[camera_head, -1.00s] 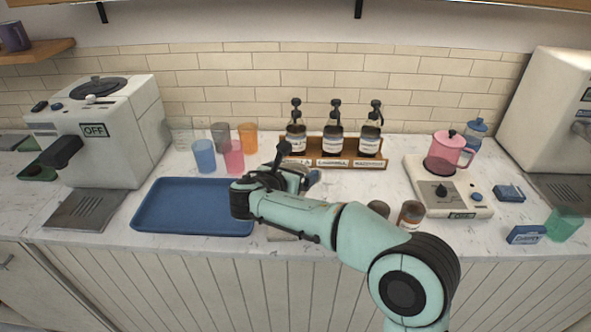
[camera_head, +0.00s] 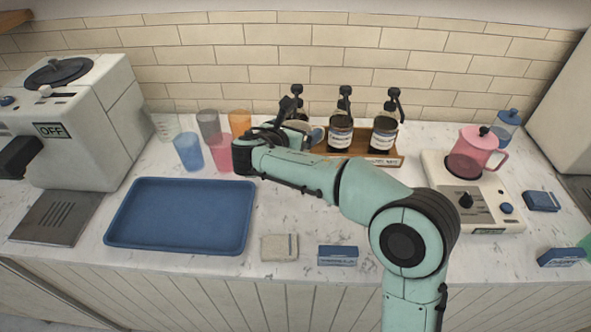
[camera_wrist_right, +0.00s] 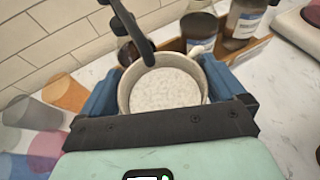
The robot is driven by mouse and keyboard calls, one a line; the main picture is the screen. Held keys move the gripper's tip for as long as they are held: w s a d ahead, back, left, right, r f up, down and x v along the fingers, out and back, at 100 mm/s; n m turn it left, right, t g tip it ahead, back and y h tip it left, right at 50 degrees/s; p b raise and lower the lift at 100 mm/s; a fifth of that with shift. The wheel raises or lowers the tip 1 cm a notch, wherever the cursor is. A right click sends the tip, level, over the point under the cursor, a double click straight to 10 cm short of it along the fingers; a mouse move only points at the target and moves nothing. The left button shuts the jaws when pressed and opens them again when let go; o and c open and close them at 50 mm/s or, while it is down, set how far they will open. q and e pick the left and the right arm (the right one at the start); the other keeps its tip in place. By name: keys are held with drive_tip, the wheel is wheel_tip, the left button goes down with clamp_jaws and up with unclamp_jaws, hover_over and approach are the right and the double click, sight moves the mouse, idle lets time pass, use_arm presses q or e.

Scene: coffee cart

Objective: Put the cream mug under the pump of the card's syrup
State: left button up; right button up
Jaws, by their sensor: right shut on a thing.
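My right gripper (camera_head: 298,133) is shut on the cream mug (camera_wrist_right: 165,90). In the right wrist view the mug is upright between the blue fingers, its inside pale and speckled, its handle toward the bottles. Three dark syrup bottles with pumps stand in a wooden rack (camera_head: 393,160): left bottle (camera_head: 300,112), middle bottle (camera_head: 340,133), right bottle (camera_head: 383,135). My gripper partly hides the left one. In the wrist view a black pump (camera_wrist_right: 134,28) reaches over the mug's rim. A blue card (camera_head: 338,255) stands at the counter's front; its lettering is too small to read surely. My left gripper is not in view.
Coloured cups (camera_head: 188,152) stand left of my gripper. A blue tray (camera_head: 180,215) and a beige cloth (camera_head: 279,247) lie in front. A pink pitcher (camera_head: 470,155) stands on a white appliance at right. A white machine (camera_head: 75,125) is at left.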

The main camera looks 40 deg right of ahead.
drive_tip(key=shift+w+d+f, duration=0.1)
drive_tip(key=shift+f, duration=0.25)
wheel_tip(320, 180, down, 4)
drive_tip(key=shift+f+b, duration=0.15)
drive_tip(key=shift+b, duration=0.35)
drive_tip(key=shift+f+b, duration=0.4)
drive_tip(key=shift+f, duration=2)
drive_tip(key=shift+f, duration=0.2)
drive_tip(key=o, duration=1)
drive_tip(key=shift+r, duration=0.15)
drive_tip(key=shift+a+r, duration=0.2)
drive_tip(key=shift+a, duration=0.15)
drive_tip(key=v, duration=1.1)
drive_tip(key=shift+s, duration=0.4)
